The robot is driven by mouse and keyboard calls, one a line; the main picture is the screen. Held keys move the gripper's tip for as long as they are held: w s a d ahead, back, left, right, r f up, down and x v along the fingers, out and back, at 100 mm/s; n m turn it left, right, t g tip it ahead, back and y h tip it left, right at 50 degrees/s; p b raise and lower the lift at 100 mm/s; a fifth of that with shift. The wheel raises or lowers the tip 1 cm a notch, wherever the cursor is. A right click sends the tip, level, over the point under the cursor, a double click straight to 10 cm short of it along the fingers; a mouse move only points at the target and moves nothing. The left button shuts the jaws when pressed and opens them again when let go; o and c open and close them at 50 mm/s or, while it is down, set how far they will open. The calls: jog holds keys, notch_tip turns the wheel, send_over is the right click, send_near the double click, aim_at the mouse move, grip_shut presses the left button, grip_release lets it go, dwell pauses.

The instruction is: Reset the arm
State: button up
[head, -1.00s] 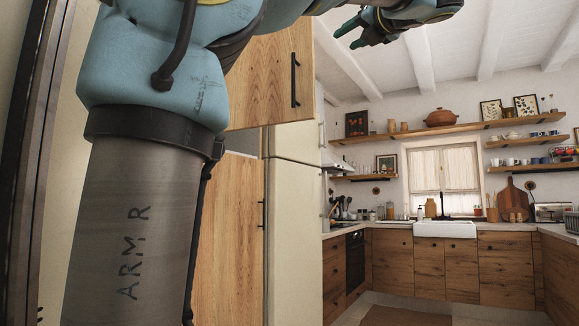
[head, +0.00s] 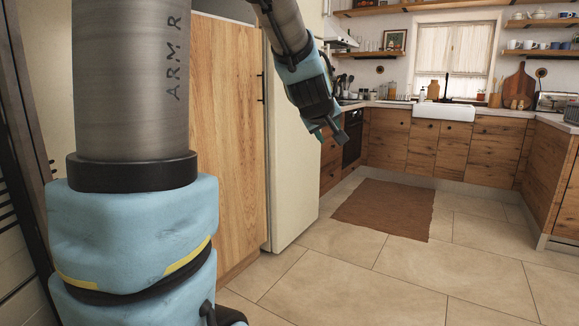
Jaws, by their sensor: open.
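My gripper (head: 334,128) hangs at the upper middle of the head view, pointing down and to the right. Its dark fingers are apart and nothing shows between them. In the picture it lies in front of the cream fridge's right edge (head: 288,165) and the dark oven (head: 353,140). It appears clear of both. My arm's grey and blue links fill the left side of the view.
A wooden cupboard (head: 228,140) stands close behind my arm. Lower cabinets (head: 440,150), a white sink (head: 444,107) and open shelves (head: 540,22) line the far walls. A brown rug (head: 385,208) lies on the tiled floor (head: 400,285), which is otherwise clear.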

jog(key=s+a+f+m+g+y, duration=0.2)
jog(key=s+a+f+g, duration=0.3)
jog(key=s+a+f, duration=0.4)
jog(key=s+a+f+m+g+y, duration=0.2)
jog(key=s+a+f+g, duration=0.2)
jog(key=s+a+f, duration=0.55)
notch_tip(320, 180, up, 12)
jog(key=s+d+p, duration=0.2)
jog(key=p, duration=1.2)
jog(key=shift+s+f, duration=0.15)
jog(key=shift+f, duration=0.05)
jog(key=shift+o, duration=0.3)
